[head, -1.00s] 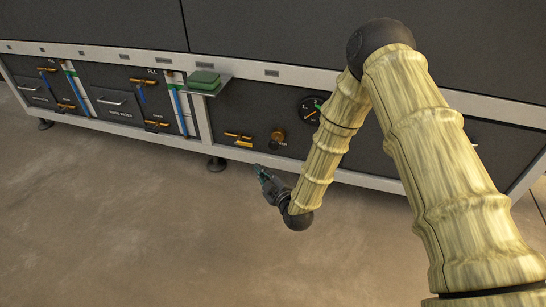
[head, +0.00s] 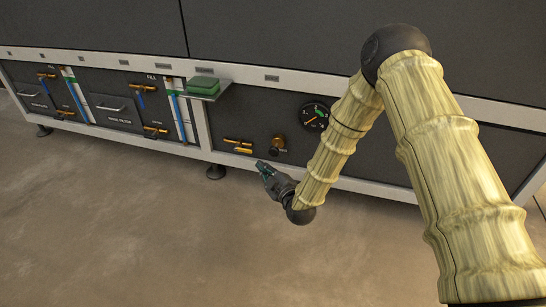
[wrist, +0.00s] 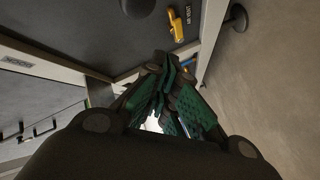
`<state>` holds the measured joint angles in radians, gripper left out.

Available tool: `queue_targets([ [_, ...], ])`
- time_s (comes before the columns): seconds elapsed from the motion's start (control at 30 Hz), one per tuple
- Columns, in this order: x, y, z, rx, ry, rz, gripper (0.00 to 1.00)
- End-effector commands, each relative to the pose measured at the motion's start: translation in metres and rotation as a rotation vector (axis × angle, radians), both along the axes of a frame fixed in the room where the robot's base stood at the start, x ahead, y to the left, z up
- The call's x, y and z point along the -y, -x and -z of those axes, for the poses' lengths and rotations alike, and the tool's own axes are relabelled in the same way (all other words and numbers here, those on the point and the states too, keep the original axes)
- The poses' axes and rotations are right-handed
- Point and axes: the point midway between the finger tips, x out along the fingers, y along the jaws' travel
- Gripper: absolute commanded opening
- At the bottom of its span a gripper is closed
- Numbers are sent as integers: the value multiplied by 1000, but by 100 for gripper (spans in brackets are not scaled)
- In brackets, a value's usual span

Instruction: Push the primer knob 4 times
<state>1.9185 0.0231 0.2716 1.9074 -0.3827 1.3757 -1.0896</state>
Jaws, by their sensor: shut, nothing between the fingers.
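The knob (head: 278,145), brass-coloured with a dark front, sticks out of the dark lower panel in the head view, left of a round gauge. I take it for the primer knob; its label is too small to read. My gripper (head: 262,167) is shut and empty, in front of the panel, just below and left of the knob in the picture, with no contact visible. In the wrist view my gripper's green-padded fingers (wrist: 168,68) are together. A dark rounded part (wrist: 137,8) is cut off at the top edge there; I cannot tell whether it is the knob.
Yellow valve handles (head: 238,146) sit left of the knob. The gauge (head: 315,116) is to its right. A small shelf with a green block (head: 203,84) juts out at upper left. A black foot (head: 215,172) stands below; the concrete floor (head: 120,230) in front is clear.

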Motion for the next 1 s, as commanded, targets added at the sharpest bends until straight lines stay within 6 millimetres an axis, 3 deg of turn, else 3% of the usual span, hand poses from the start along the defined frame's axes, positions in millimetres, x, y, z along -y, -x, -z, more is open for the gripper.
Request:
queue_targets([
  [0.43, 13, -39, 0, 1, 1, 1, 0],
  [1.0, 15, -44, 0, 0, 0, 0, 0],
])
